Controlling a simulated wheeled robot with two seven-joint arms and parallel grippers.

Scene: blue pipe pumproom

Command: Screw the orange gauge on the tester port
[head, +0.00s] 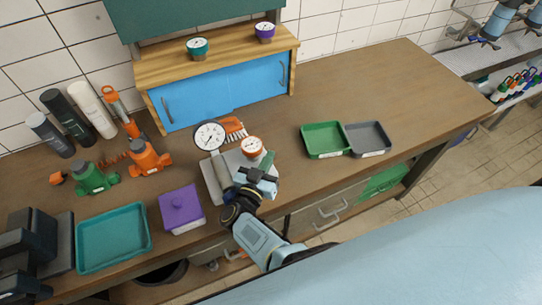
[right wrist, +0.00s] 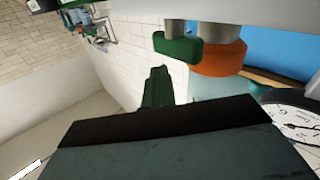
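The orange gauge (head: 252,146), with a white dial facing up, stands over the right part of the grey tester base (head: 212,180). The right wrist view shows its orange body (right wrist: 222,60) on a grey post, beside a green part. How far it is seated cannot be told. A larger white-dialled gauge (head: 209,136) stands at the tester's left; part of its dial (right wrist: 292,118) shows in the right wrist view. My right gripper (head: 268,163) is just in front and right of the orange gauge. Its finger gap is hidden. My left gripper is out of view.
Teal (head: 198,47) and purple (head: 265,31) gauges stand on the wooden cabinet. Green (head: 325,155) and grey (head: 386,153) trays lie right of the tester. A purple lidded box (head: 190,224) and teal tray (head: 148,236) lie left. The bench's right end is clear.

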